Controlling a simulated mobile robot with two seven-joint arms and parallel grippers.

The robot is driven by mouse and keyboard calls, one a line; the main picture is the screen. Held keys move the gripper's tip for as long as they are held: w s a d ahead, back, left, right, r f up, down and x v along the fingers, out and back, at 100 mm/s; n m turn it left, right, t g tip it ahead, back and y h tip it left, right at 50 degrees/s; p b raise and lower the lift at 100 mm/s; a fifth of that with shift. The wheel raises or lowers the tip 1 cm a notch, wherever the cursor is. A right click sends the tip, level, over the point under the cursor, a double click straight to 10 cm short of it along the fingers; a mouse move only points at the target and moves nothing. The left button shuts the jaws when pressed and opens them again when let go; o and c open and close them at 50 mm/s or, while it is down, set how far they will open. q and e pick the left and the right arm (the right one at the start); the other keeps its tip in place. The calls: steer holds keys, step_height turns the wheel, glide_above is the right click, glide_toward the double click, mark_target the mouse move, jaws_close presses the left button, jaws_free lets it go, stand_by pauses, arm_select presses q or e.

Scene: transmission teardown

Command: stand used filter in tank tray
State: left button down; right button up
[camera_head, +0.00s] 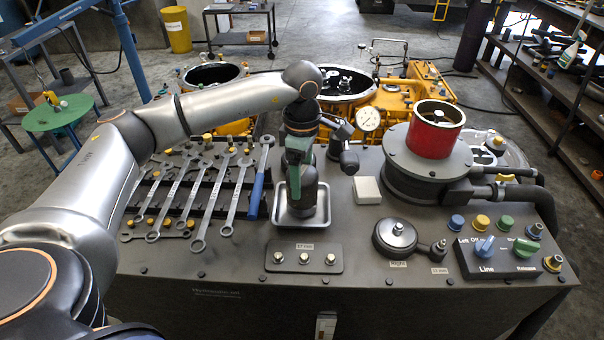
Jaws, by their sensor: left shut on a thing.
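My left gripper (299,156) reaches down from above the small silver tray (282,216) on the grey bench top. It is shut on a dark, roughly cylindrical thing (308,198), which looks like the used filter. That thing is upright within the tray's outline, and its lower end is low over the tray floor. I cannot tell whether it touches the floor. The gripper hides its upper part and some of the tray's back. My right gripper is not in view.
Several wrenches (211,199) lie on a rack left of the tray. A white block (367,190), a pressure gauge (368,119) and a round black fitting (394,238) are to its right. A plate with several studs (304,258) lies in front. Knobs (484,247) fill the right front.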

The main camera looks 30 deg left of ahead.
arm_select(q)
steer(key=shift+f, duration=0.15)
steer(key=shift+f, duration=0.2)
jaws_free()
step_height(320, 180, up, 12)
steer(key=shift+r+b, duration=0.2)
steer(key=shift+b, duration=0.15)
stand_by(0.4)
